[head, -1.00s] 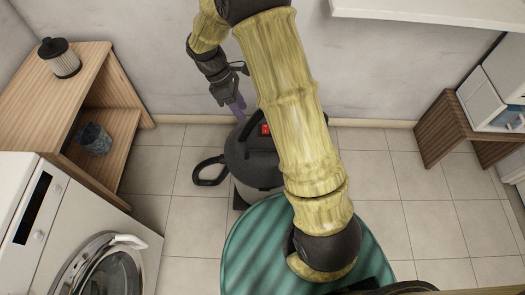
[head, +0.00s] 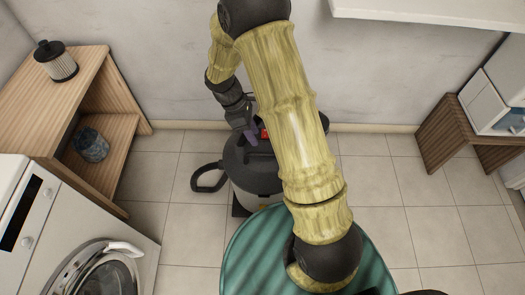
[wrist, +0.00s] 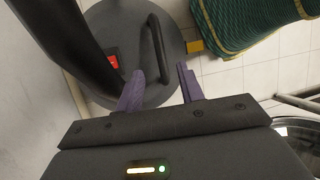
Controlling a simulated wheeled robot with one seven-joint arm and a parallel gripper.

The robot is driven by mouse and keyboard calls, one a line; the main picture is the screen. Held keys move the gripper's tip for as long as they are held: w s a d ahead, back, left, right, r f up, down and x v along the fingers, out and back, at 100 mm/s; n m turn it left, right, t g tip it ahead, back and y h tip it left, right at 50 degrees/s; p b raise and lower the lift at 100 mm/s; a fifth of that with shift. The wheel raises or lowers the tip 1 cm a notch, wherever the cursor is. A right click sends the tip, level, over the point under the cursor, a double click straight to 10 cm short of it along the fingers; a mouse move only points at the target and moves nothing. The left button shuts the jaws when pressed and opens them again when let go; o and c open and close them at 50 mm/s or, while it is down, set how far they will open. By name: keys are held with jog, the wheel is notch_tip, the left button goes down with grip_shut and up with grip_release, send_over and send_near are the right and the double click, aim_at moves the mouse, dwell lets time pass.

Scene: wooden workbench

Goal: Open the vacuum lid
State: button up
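The vacuum (head: 262,199) stands on the tiled floor with its dark round lid (head: 238,157) on top. In the wrist view the lid (wrist: 183,52) carries a black bar handle (wrist: 156,42) and a red switch (wrist: 113,62). My gripper (head: 251,136) is just above the lid, near the red switch. In the wrist view my gripper (wrist: 160,83) has its two purple fingers apart, with the handle's near end appearing between their tips. Whether they touch it I cannot tell. My arm hides part of the vacuum in the head view.
A wooden shelf (head: 103,80) with a filter (head: 56,62) on top and a washing machine (head: 60,235) stand at the left. A green striped surface (head: 240,255) is in front. A wooden bench (head: 447,125) is at the right. Floor on both sides is clear.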

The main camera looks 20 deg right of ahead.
aim_at(265, 153)
jog(key=b+x, duration=0.2)
jog(key=x, duration=0.6)
jog(key=shift+c, duration=0.2)
grip_shut()
